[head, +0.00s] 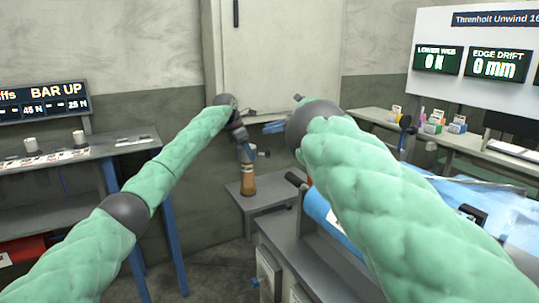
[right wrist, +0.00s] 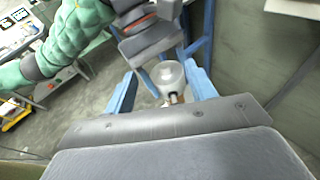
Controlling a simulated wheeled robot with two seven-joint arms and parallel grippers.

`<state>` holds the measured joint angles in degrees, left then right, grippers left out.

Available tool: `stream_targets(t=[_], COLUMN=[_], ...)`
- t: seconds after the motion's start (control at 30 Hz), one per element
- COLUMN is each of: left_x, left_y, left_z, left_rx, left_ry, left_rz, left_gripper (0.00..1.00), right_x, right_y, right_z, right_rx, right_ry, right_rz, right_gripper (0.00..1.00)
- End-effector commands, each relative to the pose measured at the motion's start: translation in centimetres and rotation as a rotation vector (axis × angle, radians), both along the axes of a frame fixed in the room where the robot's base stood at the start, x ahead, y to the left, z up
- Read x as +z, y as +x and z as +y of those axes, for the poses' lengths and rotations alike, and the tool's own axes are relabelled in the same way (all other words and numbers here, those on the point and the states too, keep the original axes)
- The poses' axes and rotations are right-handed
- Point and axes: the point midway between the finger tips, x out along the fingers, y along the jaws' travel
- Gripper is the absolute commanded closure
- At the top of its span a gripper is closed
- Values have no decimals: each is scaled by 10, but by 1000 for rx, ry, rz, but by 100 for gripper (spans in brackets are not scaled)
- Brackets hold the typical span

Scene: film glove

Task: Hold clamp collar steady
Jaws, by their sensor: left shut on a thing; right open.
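The clamp collar (right wrist: 171,76) looks like a pale grey rounded piece in the right wrist view, with a small copper-coloured part below it. In the head view it is small and dark around the top of a tan post (head: 248,182), and its outline is unclear. My left gripper (head: 243,147) points down and is shut on it; its fingertips are partly hidden. My right gripper (head: 274,127) is to the right of the left one, with blue fingers open. In the right wrist view the collar shows between these fingers (right wrist: 160,70), with no contact visible.
The post stands on a small grey side table (head: 282,194). A grey machine (head: 297,247) with a blue roll is at the right. A bench (head: 70,172) stands left, and a shelf with small boxes (head: 457,125) is back right.

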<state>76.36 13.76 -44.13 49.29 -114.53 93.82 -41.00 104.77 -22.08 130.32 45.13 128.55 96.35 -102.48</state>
Motion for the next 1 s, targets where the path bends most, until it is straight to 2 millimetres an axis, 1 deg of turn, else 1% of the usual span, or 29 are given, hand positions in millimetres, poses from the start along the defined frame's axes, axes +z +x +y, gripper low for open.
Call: stream_targets(t=[0.03,0.1,0.2,0.3,0.37,0.53,0.63,0.77,0.87,1.0], left_x=[0,0,0,0,0,0,0,0,0,0], left_y=[0,0,0,0,0,0,0,0,0,0], left_z=[-1,-1,-1,-1,-1,0,0,0,0,0], left_rx=[0,-1,0,0,0,0,0,0,0,0], left_ry=[0,0,0,0,0,0,0,0,0,0], left_rz=[1,0,1,1,1,1,1,1,1,1], left_gripper=[75,75,75,75,75,75,75,75,75,75], right_x=[-18,-38,-60,-74,-78,-80,-80,-80,-82,-87], right_y=[-3,-6,-9,-12,-12,-10,-9,-9,-8,-5], right_z=[-8,-20,-40,-55,-59,-60,-60,-59,-54,-38], right_rx=[-14,-27,-39,-35,-23,24,43,57,61,61], right_ry=[-6,-20,-47,-82,-102,-137,-147,-153,-153,-152], right_rz=[-30,-90,-186,-296,-365,-540,-606,-650,-661,-661], right_gripper=[45,45,45,45,45,45,45,45,45,45])
